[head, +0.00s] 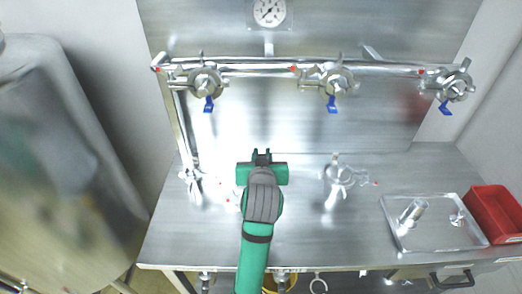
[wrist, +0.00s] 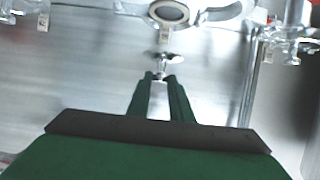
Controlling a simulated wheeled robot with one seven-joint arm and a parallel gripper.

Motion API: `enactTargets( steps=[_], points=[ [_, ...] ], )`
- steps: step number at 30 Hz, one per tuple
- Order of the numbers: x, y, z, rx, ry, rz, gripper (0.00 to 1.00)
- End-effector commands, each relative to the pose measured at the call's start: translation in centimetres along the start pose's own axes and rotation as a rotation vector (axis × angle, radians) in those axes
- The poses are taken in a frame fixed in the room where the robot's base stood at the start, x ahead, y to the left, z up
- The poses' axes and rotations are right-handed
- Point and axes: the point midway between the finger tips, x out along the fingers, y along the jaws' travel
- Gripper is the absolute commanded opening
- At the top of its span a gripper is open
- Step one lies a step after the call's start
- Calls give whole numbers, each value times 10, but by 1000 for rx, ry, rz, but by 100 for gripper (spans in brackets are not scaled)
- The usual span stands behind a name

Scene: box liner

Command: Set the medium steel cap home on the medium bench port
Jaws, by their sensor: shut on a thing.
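My gripper (head: 262,153) is over the bench, between two clamped steel fittings. In the wrist view, my gripper (wrist: 160,76) is shut, with its fingertips at the small steel wing nut (wrist: 163,57). Just beyond the wing nut is a steel ring clamp (wrist: 172,12) around a round pale grey face, cut by the top edge. I cannot tell whether that face is the medium cap or the port opening. In the head view my gripper and arm hide this spot.
Other bench fittings stand on the left (head: 190,175) and right (head: 340,175). A steel tray (head: 390,235) holds a metal cylinder (head: 412,212) and a small part, beside a red bin (head: 495,215). A pipe with blue-handled valves (head: 332,104) runs along the back. The front bench is clear.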

Motion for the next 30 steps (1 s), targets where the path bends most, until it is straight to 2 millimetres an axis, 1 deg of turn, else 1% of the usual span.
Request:
enactTargets(
  steps=[18, 24, 30],
  points=[
    [17, -2, 42, -2, -1, -3, 0],
    [21, -2, 50, -1, 0, -2, 0],
    [22, -2, 53, -1, 1, -3, 0]
  ],
)
